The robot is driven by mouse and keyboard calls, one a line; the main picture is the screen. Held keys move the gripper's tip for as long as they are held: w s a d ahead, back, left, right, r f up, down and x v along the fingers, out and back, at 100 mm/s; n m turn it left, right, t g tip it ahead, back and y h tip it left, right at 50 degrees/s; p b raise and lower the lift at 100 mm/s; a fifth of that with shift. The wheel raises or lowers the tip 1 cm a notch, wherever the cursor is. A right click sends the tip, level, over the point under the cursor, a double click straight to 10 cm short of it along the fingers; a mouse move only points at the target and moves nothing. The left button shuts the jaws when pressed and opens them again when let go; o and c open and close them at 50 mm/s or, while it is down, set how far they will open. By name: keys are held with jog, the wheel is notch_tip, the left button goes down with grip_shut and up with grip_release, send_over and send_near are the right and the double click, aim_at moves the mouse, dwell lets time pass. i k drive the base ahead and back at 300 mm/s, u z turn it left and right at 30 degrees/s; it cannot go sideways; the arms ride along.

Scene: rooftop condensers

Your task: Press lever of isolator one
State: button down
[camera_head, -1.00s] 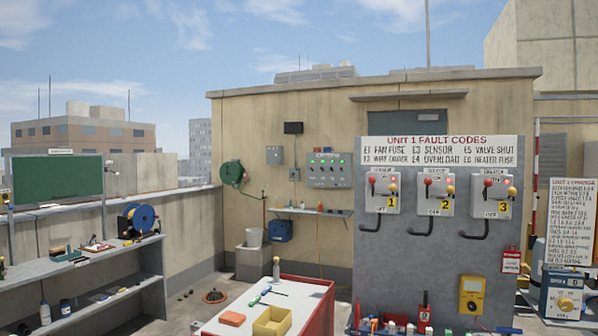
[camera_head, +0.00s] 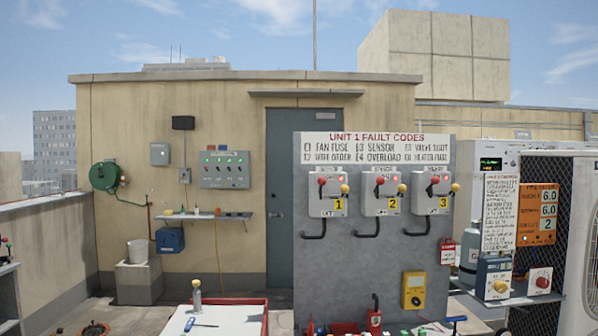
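Isolator one (camera_head: 327,194) is a light grey box with a yellow "1" tag, mounted on the grey panel (camera_head: 345,262) right of centre. It has a red knob at upper left and a yellow ball knob at upper right, which may be the end of its lever (camera_head: 345,188). Isolator two (camera_head: 381,194) and isolator three (camera_head: 431,193) hang to its right and look alike. A black bent pipe comes out below each box. My gripper does not show in this view.
A red-edged workbench (camera_head: 228,317) stands in front at lower centre. A shelf edge (camera_head: 8,290) is at lower left. A condenser unit (camera_head: 565,230) and small shelf stand at right.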

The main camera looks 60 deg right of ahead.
aim_at(321, 181)
jog(key=z, duration=0.65)
jog(key=i, duration=0.9)
jog(key=z, duration=1.1)
jog(key=i, duration=0.2)
jog(key=z, duration=0.15)
